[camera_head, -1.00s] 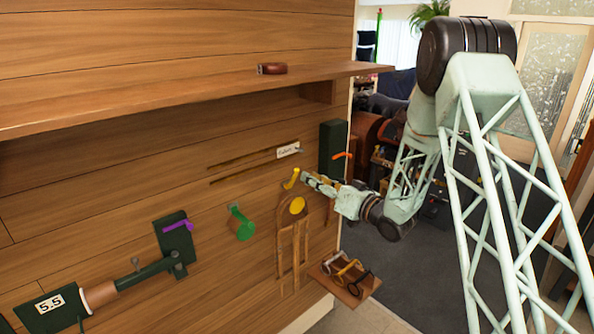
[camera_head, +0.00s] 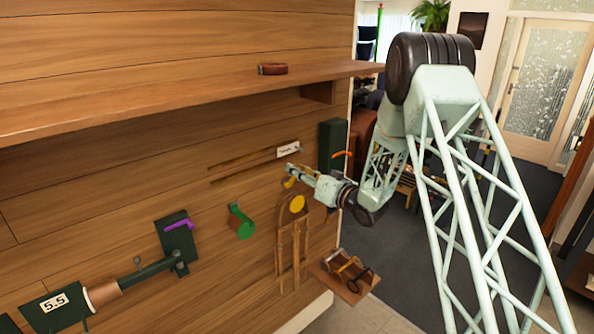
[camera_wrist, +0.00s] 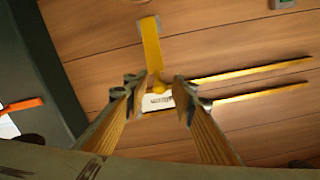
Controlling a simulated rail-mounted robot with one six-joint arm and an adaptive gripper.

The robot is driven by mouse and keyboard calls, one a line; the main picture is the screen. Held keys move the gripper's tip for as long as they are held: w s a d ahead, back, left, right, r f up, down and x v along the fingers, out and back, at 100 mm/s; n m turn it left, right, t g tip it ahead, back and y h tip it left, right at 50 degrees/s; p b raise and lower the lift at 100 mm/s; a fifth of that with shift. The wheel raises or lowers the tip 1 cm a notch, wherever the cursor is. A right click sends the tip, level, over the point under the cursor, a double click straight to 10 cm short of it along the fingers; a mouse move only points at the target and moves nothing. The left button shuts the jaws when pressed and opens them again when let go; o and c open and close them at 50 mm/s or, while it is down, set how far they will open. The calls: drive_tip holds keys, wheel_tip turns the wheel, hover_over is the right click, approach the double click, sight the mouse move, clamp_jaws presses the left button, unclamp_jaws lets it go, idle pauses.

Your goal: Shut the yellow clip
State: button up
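The yellow clip (camera_wrist: 151,45) sticks out from a small grey mount on the wooden wall. Its rounded free end lies between my gripper's fingers in the wrist view. In the head view, the clip (camera_head: 289,183) shows just below my fingertips, partly hidden by them. My gripper (camera_wrist: 158,92) is open, with one finger on each side of the clip's end. I cannot tell whether either finger touches it. In the head view, my gripper (camera_head: 289,171) is close to the wall, above the yellow disc (camera_head: 297,204).
A white label (camera_wrist: 158,101) sits by two slots. A dark block (camera_head: 332,145) with an orange lever (camera_head: 342,154) is close by. A small shelf (camera_head: 349,292) and a long upper shelf (camera_head: 200,92) jut out.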

drive_tip(key=shift+c, duration=0.2)
clamp_jaws()
